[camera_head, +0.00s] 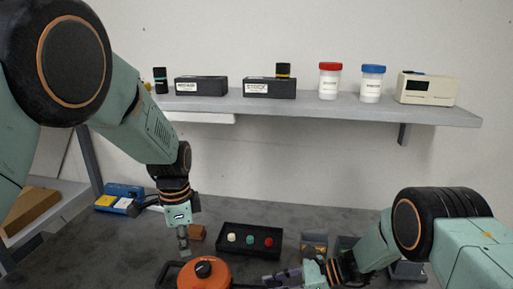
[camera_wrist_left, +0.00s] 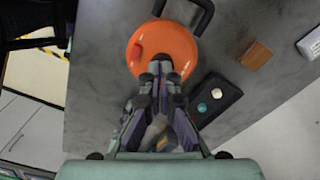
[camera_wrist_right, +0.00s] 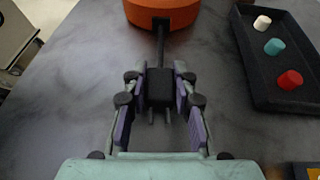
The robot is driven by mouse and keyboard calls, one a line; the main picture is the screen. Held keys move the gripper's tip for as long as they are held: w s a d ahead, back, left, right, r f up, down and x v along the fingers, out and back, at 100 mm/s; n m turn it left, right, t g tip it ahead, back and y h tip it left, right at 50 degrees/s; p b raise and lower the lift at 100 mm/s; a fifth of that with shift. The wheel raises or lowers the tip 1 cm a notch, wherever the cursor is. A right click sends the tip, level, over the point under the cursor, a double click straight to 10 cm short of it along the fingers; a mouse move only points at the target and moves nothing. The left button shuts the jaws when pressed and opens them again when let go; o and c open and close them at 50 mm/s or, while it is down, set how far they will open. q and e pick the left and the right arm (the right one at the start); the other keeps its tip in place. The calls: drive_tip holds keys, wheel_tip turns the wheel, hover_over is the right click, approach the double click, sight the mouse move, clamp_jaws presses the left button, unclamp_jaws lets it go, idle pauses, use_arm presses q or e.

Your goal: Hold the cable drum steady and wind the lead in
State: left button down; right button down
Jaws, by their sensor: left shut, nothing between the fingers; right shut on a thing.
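The orange cable drum (camera_head: 204,277) sits on the grey bench with a dark knob on its top in the head view. It also shows in the left wrist view (camera_wrist_left: 165,47) beside a black bar frame (camera_wrist_left: 204,14). My left gripper (camera_head: 184,250) is shut and empty, pointing down close to the drum; I cannot tell whether it touches. My right gripper (camera_wrist_right: 159,88) is shut on the black plug (camera_wrist_right: 159,94) of the lead. The black lead (camera_wrist_right: 160,48) runs straight from the plug to the drum (camera_wrist_right: 162,12). The drum's lower part is cut off in the head view.
A black tray (camera_head: 250,254) with white, teal and red pegs lies right of the drum. A brown block (camera_head: 197,232) stands behind it. A blue device (camera_head: 119,196) is at the back left. A shelf (camera_head: 310,107) with jars and boxes spans the wall.

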use_arm(q)
drive_tip(key=shift+s+d+f, duration=0.1)
drive_tip(key=shift+s+f, duration=0.1)
drive_tip(key=shift+f, duration=0.9)
drive_tip(key=shift+s+d+f, duration=0.1)
drive_tip(key=shift+s+f, duration=0.05)
drive_tip(key=shift+f, duration=0.95)
drive_tip(key=shift+s+d+f, duration=0.1)
drive_tip(key=shift+s+f, duration=0.1)
drive_tip(key=shift+f, duration=0.9)
drive_tip(key=shift+w+d, duration=0.5)
drive_tip(key=shift+w+a, duration=0.3)
drive_tip(key=shift+w, duration=0.05)
drive_tip(key=shift+w+a, duration=0.1)
drive_tip(key=shift+w, duration=0.35)
drive_tip(key=shift+a, duration=0.15)
drive_tip(key=shift+a, duration=0.25)
wheel_tip(320, 180, up, 6)
